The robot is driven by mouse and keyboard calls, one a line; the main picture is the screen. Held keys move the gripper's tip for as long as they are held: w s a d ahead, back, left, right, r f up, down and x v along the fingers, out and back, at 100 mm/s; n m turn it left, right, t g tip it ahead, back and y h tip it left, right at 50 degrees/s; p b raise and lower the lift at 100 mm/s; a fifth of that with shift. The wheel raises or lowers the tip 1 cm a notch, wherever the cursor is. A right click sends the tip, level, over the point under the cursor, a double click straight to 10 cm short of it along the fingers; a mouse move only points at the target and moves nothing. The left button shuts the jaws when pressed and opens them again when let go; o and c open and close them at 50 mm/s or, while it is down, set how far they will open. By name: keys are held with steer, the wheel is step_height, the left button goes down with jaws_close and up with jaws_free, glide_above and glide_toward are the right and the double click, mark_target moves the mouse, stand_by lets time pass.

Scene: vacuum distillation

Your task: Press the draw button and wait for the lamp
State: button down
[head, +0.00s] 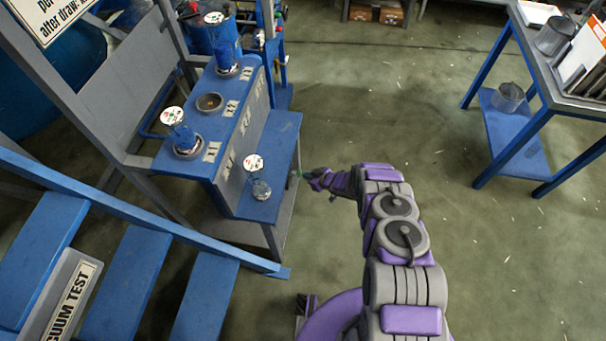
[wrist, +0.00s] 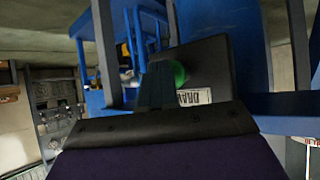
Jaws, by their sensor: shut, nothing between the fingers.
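The draw button is a round green disc (wrist: 181,73) on a dark box (wrist: 212,66) with a white label reading "DRAW" (wrist: 195,97) in the wrist view. My gripper (wrist: 156,85) is shut and empty, and its fingertips overlap the left edge of the green disc in that view. I cannot tell whether they touch it. In the head view my gripper (head: 308,177) is at the right end of the blue stepped bench (head: 284,128). A small green spot shows beside the fingertips there. I cannot make out a lamp clearly in either view.
Glass vessels with round tags (head: 184,137) (head: 226,62) (head: 260,186) and a small bowl (head: 209,102) stand on the bench. Blue stairs (head: 125,280) with a rail are at lower left. A blue-legged table (head: 520,140) stands at right. The floor between is clear.

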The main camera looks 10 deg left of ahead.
steer(key=shift+d, duration=2.5)
